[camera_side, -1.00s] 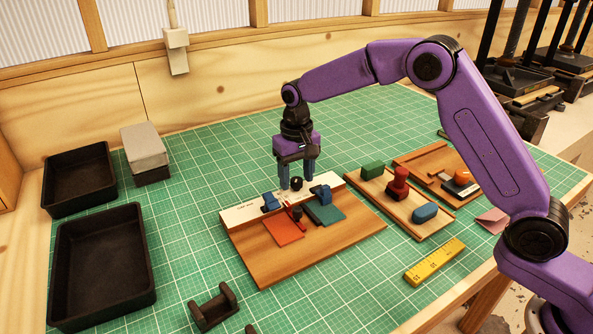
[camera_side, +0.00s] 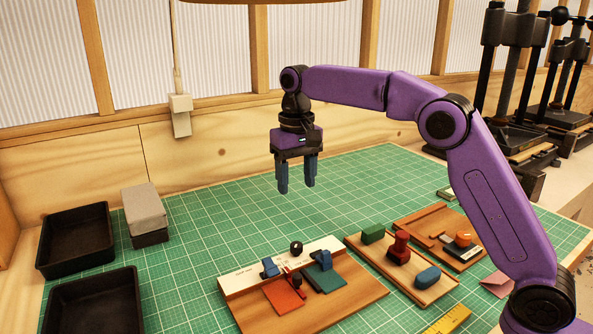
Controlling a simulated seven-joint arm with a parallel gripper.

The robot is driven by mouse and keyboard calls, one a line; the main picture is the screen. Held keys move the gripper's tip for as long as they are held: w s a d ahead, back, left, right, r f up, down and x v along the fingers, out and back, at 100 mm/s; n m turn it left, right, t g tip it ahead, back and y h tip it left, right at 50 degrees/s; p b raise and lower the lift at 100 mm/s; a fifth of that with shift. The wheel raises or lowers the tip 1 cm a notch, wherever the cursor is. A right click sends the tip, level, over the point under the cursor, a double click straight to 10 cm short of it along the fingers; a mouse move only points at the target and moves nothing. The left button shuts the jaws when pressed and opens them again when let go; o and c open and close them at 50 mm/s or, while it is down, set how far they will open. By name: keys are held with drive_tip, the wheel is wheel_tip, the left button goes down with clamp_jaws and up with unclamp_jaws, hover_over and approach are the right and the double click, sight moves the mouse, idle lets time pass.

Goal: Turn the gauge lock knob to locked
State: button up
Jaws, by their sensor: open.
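A wooden board (camera_side: 345,305) with a white strip (camera_side: 240,280) along its back edge lies on the green mat. A small round black knob (camera_side: 296,247) stands at the strip. On the board at the right, a round orange knob (camera_side: 463,239) sits by a dark and pale plate. I cannot tell for sure which knob is the gauge lock, and no lock marking is readable. My gripper (camera_side: 297,189) points down, open and empty, well above the black knob and apart from it.
Blue blocks (camera_side: 270,267), a red plate (camera_side: 284,297) and a teal plate (camera_side: 330,277) crowd the white strip. A middle board holds green, red and blue pieces (camera_side: 398,250). Black trays (camera_side: 75,240) stand at left. The mat behind the boards is clear.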

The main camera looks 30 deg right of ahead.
drive_tip(key=shift+r, duration=0.8)
drive_tip(key=s+d+f+n, duration=0.1)
drive_tip(key=s+f+n, duration=0.15)
drive_tip(key=s, duration=0.75)
drive_tip(key=s+d+f+n, duration=0.1)
drive_tip(key=s+n, duration=0.3)
drive_tip(key=s, duration=0.5)
drive_tip(key=s+d+f+n, duration=0.3)
drive_tip(key=s+d, duration=0.3)
drive_tip(key=s, duration=0.4)
drive_tip(key=s+d+f+n, duration=0.3)
drive_tip(key=s+d+f, duration=0.2)
drive_tip(key=s, duration=0.5)
drive_tip(key=shift+s+d, duration=0.35)
drive_tip(key=shift+d, duration=0.25)
